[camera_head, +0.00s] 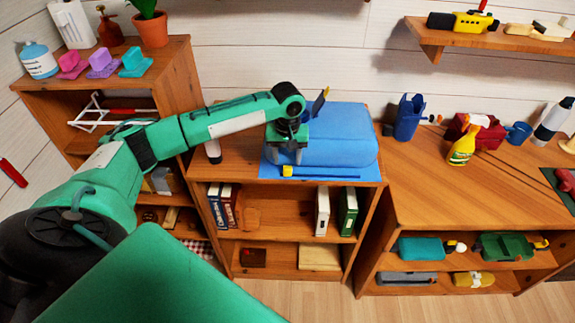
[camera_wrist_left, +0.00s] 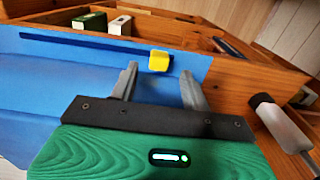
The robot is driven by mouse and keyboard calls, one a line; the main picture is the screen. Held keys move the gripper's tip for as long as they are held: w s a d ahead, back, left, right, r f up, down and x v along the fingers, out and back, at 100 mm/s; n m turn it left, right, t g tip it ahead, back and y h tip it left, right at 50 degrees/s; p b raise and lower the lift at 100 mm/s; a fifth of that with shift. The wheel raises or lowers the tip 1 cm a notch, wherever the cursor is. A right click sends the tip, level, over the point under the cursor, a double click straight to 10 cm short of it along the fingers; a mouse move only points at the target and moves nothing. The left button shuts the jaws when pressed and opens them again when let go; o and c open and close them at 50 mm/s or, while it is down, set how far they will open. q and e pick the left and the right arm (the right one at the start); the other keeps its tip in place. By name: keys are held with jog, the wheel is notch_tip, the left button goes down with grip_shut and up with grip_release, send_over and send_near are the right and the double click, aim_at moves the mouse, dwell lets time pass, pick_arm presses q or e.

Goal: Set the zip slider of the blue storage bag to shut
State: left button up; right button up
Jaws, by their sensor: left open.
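The blue storage bag (camera_head: 345,135) lies on top of the middle wooden shelf unit. A dark zip track (camera_head: 330,177) runs along its front edge, and the small yellow zip slider (camera_head: 287,171) sits at the track's left end. My left gripper (camera_head: 286,158) is over the bag's front left part, just above the slider. In the left wrist view the yellow slider (camera_wrist_left: 159,61) shows between and slightly beyond the two open fingertips (camera_wrist_left: 159,76), with nothing held. I cannot tell whether the fingers touch it. My right gripper is in neither view.
A white-and-dark bottle-like item (camera_head: 213,150) stands left of the bag, close to my left arm. Books (camera_head: 348,210) fill part of the shelf below.

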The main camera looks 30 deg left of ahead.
aim_at(288, 169)
pick_arm(q)
notch_tip(288, 169, down, 5)
jog(key=shift+r+p, duration=0.1)
jog(key=shift+p, duration=0.25)
grip_shut()
